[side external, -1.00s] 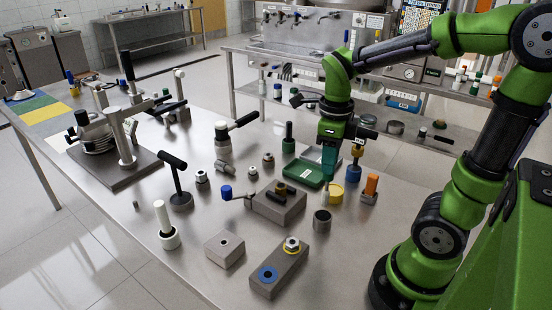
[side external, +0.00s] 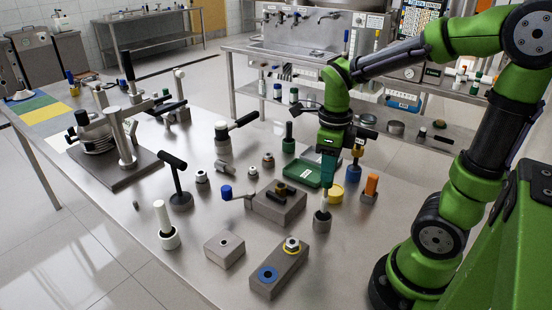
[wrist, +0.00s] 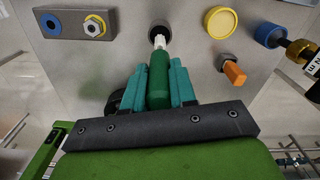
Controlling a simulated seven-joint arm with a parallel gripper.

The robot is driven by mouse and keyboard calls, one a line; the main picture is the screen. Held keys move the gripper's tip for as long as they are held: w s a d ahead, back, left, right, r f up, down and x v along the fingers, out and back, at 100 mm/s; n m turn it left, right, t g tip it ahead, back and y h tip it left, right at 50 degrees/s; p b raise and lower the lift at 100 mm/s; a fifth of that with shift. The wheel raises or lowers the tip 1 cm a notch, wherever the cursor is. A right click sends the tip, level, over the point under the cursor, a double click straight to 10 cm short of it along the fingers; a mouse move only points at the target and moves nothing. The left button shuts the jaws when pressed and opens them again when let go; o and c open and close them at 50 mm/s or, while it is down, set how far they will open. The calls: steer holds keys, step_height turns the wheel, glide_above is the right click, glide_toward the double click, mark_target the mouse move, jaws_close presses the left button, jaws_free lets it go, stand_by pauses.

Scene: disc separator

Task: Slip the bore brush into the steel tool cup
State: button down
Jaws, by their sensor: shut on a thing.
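The bore brush has a green handle (wrist: 159,82) and a pale end (wrist: 160,43). My gripper (side external: 328,178) is shut on the handle, between its teal fingers (wrist: 159,92) in the wrist view. The brush points down, its pale end (side external: 325,202) showing below the fingers in the side view. The steel tool cup (side external: 321,224) stands on the table directly under it. In the wrist view the brush end meets the mouth of the cup (wrist: 159,31). I cannot tell how far the tip is inside the rim.
A yellow round container (side external: 336,191) and an orange-handled tool (side external: 370,188) stand close by. A block with a blue ring and nut (side external: 279,268) lies in front. A grey block (side external: 279,207) and a green tray (side external: 309,173) are to the left and behind.

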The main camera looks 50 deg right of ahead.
steer(key=shift+f, duration=2.55)
steer(key=c, duration=0.8)
jaws_free()
step_height(320, 180, up, 21)
steer(key=n+t, duration=0.4)
steer(key=n, duration=1.4)
glide_above(327, 184)
steer(key=w+a, duration=0.2)
step_height(327, 184, down, 5)
steer(key=s+a+f+n+t, duration=0.1)
steer(key=a+n, duration=0.1)
steer(key=n, duration=0.1)
steer(key=s+a+f+n+t+y, duration=0.1)
steer(key=a+n, duration=0.1)
steer(key=n, duration=0.2)
steer(key=s+a+n+t+y, duration=0.1)
steer(key=a+n, duration=0.2)
steer(key=n, duration=0.1)
steer(key=shift+f, duration=0.4)
